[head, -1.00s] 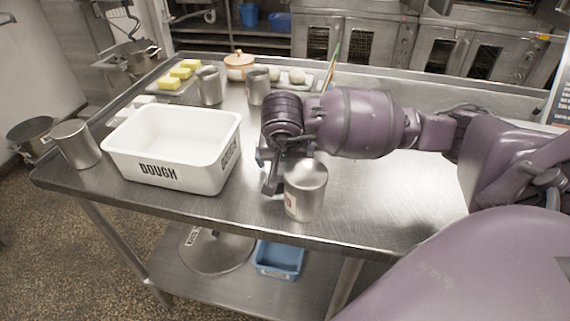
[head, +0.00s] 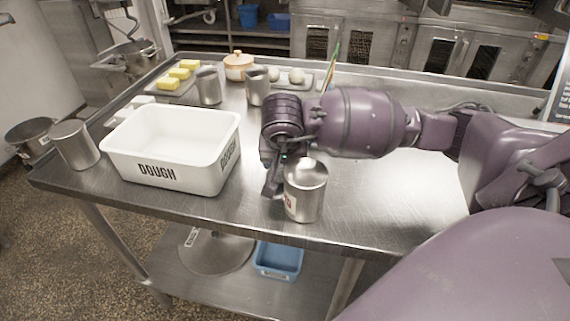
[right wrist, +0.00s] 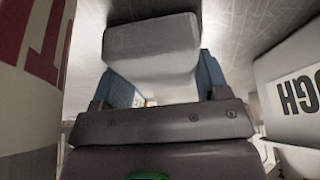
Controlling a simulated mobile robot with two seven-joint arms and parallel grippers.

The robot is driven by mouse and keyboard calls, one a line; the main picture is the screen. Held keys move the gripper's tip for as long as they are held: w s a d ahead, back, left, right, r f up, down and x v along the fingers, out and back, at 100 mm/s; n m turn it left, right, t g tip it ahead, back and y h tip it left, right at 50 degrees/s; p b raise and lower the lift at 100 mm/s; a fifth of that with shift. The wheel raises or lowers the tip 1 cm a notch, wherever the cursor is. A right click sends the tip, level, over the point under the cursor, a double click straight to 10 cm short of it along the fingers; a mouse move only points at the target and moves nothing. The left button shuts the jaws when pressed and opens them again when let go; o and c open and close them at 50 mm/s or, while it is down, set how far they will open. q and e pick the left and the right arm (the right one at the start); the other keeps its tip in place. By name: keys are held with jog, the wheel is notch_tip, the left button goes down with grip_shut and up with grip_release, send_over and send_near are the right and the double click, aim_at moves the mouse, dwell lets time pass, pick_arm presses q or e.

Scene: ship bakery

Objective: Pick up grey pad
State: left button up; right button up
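The grey pad (right wrist: 152,42) is a light grey block with rounded edges. It shows close up in the right wrist view, between the blue-lined fingers of my right gripper (right wrist: 165,88), which look closed against its sides. In the head view my right gripper (head: 271,178) points down at the table, just left of a metal can with a red and white label (head: 306,192) and right of the white dough bin (head: 187,178). The pad cannot be made out there, hidden by the gripper. My left gripper is not in view.
The can stands very close to my right gripper and the dough bin is on its other side. More metal cans (head: 74,146), yellow blocks (head: 168,83) and a lidded pot (head: 238,66) stand on the steel table (head: 400,215). The table right of the can is clear.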

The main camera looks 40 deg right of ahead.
jog(key=shift+c, duration=0.9)
jog(key=shift+r, duration=0.2)
notch_tip(320, 180, up, 20)
jog(key=p, duration=0.2)
jog(key=o, duration=0.4)
jog(key=c, duration=0.3)
jog(key=shift+c, duration=0.2)
